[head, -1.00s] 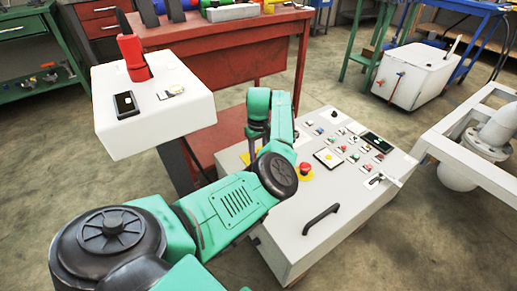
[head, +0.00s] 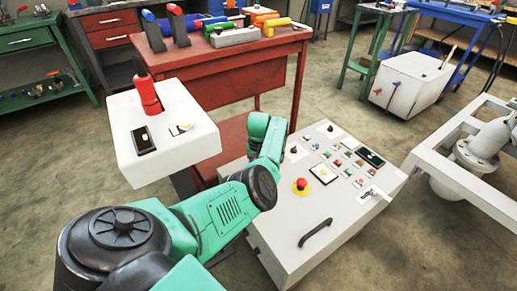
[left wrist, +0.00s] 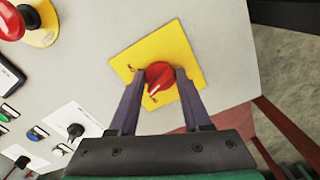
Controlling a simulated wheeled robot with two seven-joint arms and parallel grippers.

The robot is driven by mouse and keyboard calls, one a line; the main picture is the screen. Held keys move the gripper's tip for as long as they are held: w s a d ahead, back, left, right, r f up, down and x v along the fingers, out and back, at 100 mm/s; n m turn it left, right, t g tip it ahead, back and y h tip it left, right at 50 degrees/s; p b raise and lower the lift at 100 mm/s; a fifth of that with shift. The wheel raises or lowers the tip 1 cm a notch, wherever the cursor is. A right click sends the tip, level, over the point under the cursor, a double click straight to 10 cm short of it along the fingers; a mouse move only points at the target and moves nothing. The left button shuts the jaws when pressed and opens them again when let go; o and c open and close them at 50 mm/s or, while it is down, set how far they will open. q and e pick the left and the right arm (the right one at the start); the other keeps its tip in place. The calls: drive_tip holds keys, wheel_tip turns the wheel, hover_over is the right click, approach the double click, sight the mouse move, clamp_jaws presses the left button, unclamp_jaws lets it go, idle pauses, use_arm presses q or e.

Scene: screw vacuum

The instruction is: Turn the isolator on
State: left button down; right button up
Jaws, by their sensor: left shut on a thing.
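The isolator is a red rotary knob (left wrist: 160,75) on a square yellow plate (left wrist: 182,48) on the grey control console (head: 345,205). In the left wrist view, the fingers of my left gripper (left wrist: 160,82) are shut on the knob from both sides. The knob sits turned at a slant to the plate. Small markings on the plate are too small to read. In the head view, my green left arm hides the isolator and the gripper. My right gripper is in neither view.
A red emergency button (head: 301,185) on a yellow disc is beside the isolator; it also shows in the left wrist view (left wrist: 12,22). The console also carries several small switches, a black handle (head: 315,233) and a lever (head: 380,192). A white box (head: 178,140) with a red handle stands left.

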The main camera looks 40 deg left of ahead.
use_arm(q)
drive_tip(key=m+p, duration=0.1)
drive_tip(key=m, duration=0.1)
drive_tip(key=m+p, duration=0.2)
drive_tip(key=m, duration=0.1)
drive_tip(key=shift+a+r+m, duration=0.15)
drive_tip(key=shift+r+m, duration=0.05)
drive_tip(key=shift+m, duration=0.1)
drive_tip(key=m+p, duration=0.1)
drive_tip(key=m, duration=0.1)
drive_tip(key=shift+m, duration=0.4)
drive_tip(key=m, duration=0.4)
drive_tip(key=shift+f+m+p, duration=0.1)
drive_tip(key=shift+m+p, duration=0.2)
drive_tip(key=shift+p, duration=0.05)
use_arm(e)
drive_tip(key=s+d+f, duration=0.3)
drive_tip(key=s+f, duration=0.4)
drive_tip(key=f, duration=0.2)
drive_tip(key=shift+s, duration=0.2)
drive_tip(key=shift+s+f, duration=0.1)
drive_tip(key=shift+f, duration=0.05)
use_arm(q)
drive_tip(key=shift+c, duration=1.8)
unclamp_jaws()
